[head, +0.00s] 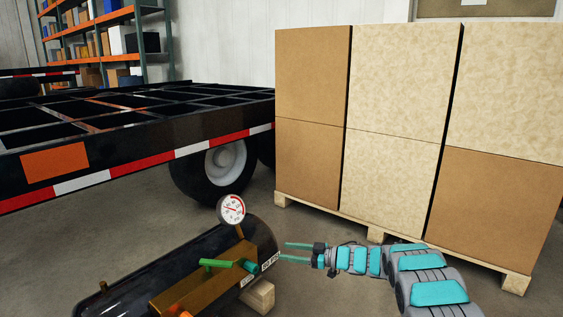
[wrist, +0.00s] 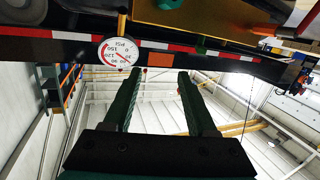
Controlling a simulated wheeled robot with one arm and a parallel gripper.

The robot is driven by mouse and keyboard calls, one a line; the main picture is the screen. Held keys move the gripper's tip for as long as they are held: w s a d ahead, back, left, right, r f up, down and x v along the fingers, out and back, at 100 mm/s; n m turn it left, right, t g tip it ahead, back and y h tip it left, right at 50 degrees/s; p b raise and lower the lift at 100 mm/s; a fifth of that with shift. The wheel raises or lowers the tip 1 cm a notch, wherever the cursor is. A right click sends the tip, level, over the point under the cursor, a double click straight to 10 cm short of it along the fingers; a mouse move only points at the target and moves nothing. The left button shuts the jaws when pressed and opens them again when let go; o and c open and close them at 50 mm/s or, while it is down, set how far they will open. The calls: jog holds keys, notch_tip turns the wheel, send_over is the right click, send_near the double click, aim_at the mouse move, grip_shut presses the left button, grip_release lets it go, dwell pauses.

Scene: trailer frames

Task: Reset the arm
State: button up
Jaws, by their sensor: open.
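My arm reaches in from the lower right of the head view. My gripper (head: 284,252) is open, with its two green fingers apart and nothing between them. It points left, close to the right end of a black tank (head: 150,262) with a brass-coloured block (head: 205,280) and a green lever (head: 216,264). A round pressure gauge (head: 231,209) stands on the tank. In the wrist view my gripper's fingers (wrist: 160,85) point up the picture, with the gauge (wrist: 117,51) beyond the left finger. I cannot tell the exact gap between fingers and tank.
A black trailer frame (head: 140,130) with red and white tape fills the left, on a wheel (head: 215,165). Stacked boxes (head: 395,180) on a wooden pallet (head: 330,215) stand behind my arm. Orange shelving (head: 100,20) is at the back. Some floor (head: 120,220) is clear between tank and trailer.

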jog(key=w+d+r+m+t+h, duration=0.6)
jog(key=w+d+r+t+h, duration=0.3)
jog(key=d+r, duration=0.35)
jog(key=s+d+r+m+g+h, duration=0.1)
jog(key=s+d+r+m+h, duration=0.2)
jog(key=s+d+h, duration=0.3)
jog(key=s+d+r+m+g+h, duration=0.2)
jog(key=s+d+r+m+h, duration=0.15)
jog(key=s+d, duration=0.4)
jog(key=s+f+m+g+h+p, duration=0.1)
jog(key=s+m+g, duration=0.15)
jog(key=s, duration=0.85)
jog(key=s+f+m+g+h, duration=0.1)
jog(key=s+f+g, duration=0.15)
jog(key=s, duration=0.85)
jog(key=s+a+f+g+y, duration=0.1)
jog(key=s+a, duration=0.3)
jog(key=s, duration=0.6)
jog(key=s+a+f+g+y, duration=0.2)
jog(key=s+a+g, duration=0.2)
jog(key=s, duration=0.7)
jog(key=s+a+f+g+y, duration=0.1)
jog(key=s+a+g, duration=0.2)
jog(key=s, duration=0.8)
jog(key=a, duration=0.2)
jog(key=shift+a+f+n+y, duration=0.3)
jog(key=shift+a+n+y, duration=0.05)
jog(key=shift+a+n, duration=0.05)
